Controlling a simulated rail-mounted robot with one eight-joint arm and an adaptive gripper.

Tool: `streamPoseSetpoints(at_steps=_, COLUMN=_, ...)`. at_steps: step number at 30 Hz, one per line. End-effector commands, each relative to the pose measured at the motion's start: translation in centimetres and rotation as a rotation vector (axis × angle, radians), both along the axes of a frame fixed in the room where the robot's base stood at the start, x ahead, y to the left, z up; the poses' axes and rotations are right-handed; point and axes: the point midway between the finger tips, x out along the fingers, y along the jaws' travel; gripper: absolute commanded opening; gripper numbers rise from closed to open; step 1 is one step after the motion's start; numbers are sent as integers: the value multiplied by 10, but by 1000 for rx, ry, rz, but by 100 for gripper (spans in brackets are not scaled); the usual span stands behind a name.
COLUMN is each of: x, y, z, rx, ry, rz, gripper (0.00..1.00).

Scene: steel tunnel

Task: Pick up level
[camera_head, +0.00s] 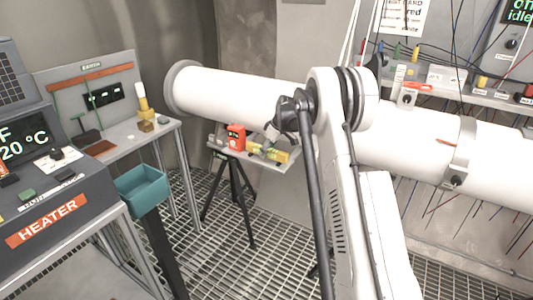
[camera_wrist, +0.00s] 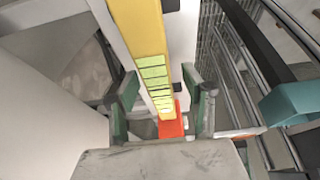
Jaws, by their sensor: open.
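A yellow bar with a pale green, dark-lined panel, which looks like the level (camera_wrist: 140,29), runs from the top of the wrist view down between my fingers. In the head view, the yellow level (camera_head: 277,155) lies on the small shelf of a tripod. My gripper (camera_wrist: 160,86) is open, with one finger on each side of the yellow bar. I cannot tell whether either finger touches it. In the head view, my gripper (camera_head: 272,132) is just above the shelf, small and partly hidden by my arm.
An orange-red device (camera_head: 236,137) stands on the tripod shelf (camera_head: 222,150), left of the level. A large white pipe (camera_head: 245,88) runs close behind and above. A teal bin (camera_head: 143,188) and a heater console (camera_head: 45,220) stand at left. The grated floor (camera_head: 250,270) is clear.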

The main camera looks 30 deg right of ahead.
Motion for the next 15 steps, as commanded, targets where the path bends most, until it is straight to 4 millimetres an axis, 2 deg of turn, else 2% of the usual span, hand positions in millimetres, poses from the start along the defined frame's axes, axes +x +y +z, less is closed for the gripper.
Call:
streamPoseSetpoints(at_steps=2, x=0, y=0, z=0, rx=0, ry=0, rz=0, gripper=40)
streamPoseSetpoints(at_steps=11, x=0, y=0, z=0, rx=0, ry=0, rz=0, gripper=0)
streamPoseSetpoints(at_steps=15, x=0, y=0, z=1, rx=0, ry=0, rz=0, gripper=0)
